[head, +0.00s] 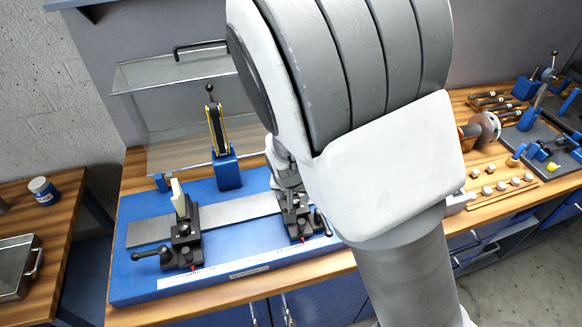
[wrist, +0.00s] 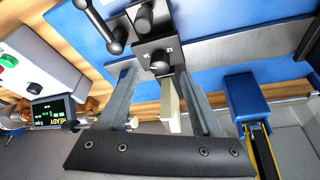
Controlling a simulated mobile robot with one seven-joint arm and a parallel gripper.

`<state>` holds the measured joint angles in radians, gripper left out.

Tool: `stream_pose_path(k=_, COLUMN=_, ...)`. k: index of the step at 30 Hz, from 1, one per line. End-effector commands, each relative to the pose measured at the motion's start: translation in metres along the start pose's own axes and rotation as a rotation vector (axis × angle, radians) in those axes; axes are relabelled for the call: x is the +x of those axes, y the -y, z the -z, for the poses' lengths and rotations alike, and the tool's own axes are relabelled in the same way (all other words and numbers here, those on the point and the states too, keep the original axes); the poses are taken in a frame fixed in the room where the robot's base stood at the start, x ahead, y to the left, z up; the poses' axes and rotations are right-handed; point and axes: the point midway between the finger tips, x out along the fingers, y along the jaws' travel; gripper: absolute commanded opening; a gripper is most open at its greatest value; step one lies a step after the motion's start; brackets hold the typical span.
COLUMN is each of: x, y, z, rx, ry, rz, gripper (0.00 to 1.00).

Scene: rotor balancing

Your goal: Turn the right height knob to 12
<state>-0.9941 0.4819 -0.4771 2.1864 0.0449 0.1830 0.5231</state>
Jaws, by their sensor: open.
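The right support (head: 297,214) is a dark pedestal on the blue machine base, partly hidden by my arm in the head view. In the wrist view its dark block shows a black round knob (wrist: 160,60) and a second black knob (wrist: 144,18). I cannot tell which is the height knob; the label and any scale reading are too small to read. My gripper (wrist: 158,72) is open, its fingertips on either side of the first knob in the picture. I cannot tell whether they touch it. A cream upright piece (wrist: 169,105) shows between the fingers.
A ball-ended lever (wrist: 113,46) sticks out beside the support. The left support (head: 182,238) stands on the blue base (head: 130,285). A blue post (head: 226,168) with a yellow-edged arm stands behind. A lit display (wrist: 50,112) is at the wrist view's left.

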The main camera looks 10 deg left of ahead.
Motion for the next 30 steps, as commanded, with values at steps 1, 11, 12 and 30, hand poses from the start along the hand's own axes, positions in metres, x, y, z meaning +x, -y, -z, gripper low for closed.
stream_pose_path(k=1, x=-0.013, y=0.000, z=0.002, rx=-0.001, ry=0.001, rz=0.000, gripper=0.67)
stream_pose_path(k=11, x=-0.056, y=0.000, z=0.002, rx=-0.001, ry=0.001, rz=0.000, gripper=0.67)
stream_pose_path(k=12, x=-0.061, y=0.000, z=0.002, rx=-0.001, ry=0.001, rz=0.000, gripper=0.67)
stream_pose_path(k=30, x=-0.130, y=0.001, z=0.000, rx=-0.001, ry=-0.001, rz=0.001, gripper=0.67)
